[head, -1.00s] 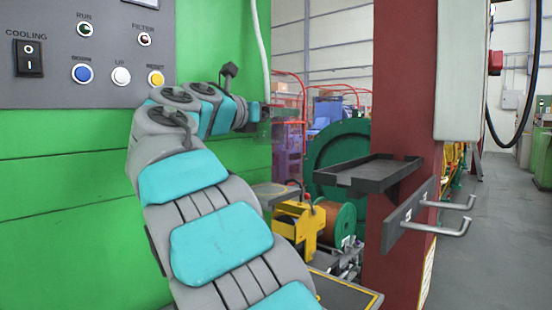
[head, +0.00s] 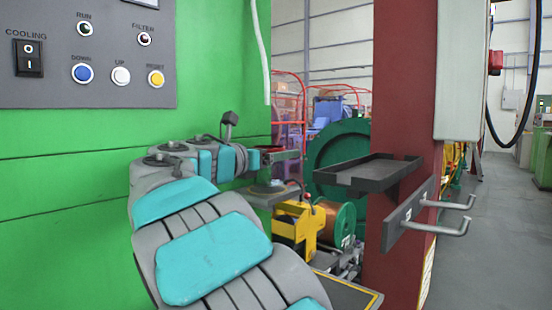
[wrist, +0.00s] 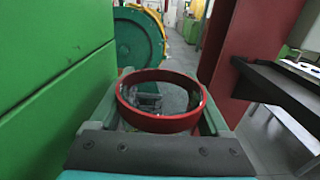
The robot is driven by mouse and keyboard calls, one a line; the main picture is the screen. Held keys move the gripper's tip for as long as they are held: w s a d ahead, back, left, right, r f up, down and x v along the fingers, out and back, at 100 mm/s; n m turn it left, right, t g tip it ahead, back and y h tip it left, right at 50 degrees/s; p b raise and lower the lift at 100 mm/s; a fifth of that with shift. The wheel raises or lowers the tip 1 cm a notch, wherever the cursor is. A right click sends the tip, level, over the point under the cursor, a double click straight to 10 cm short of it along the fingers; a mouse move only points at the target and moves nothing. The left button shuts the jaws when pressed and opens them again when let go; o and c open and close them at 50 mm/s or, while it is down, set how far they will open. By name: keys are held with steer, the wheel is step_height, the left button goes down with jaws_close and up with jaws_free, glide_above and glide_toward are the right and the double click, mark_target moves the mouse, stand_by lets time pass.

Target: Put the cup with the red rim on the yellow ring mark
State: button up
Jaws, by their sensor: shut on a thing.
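The cup with the red rim (wrist: 160,76) fills the middle of the wrist view, upright, its clear inside seen from above. My gripper (wrist: 158,108) is shut on it, with a finger on each side. In the head view my gripper (head: 278,154) is at the end of my arm, in front of the green machine panel, and the cup is small and hard to make out there. Below it is a small grey ledge (head: 264,198) with a round dark patch. I cannot tell whether this patch is the yellow ring mark. The cup is apart from the ledge.
A dark tray shelf (head: 368,171) is fixed to the red column (head: 392,75), with metal hooks (head: 448,203) below it. The green panel (head: 60,210) stands close on the left. A yellow device (head: 292,222) and a copper spool (head: 336,220) lie beyond the ledge.

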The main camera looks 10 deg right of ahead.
steer(key=shift+w+a+f, duration=0.1)
steer(key=shift+f, duration=0.45)
steer(key=shift+f, duration=0.1)
steer(key=o, duration=1.2)
steer(key=v, duration=1.2)
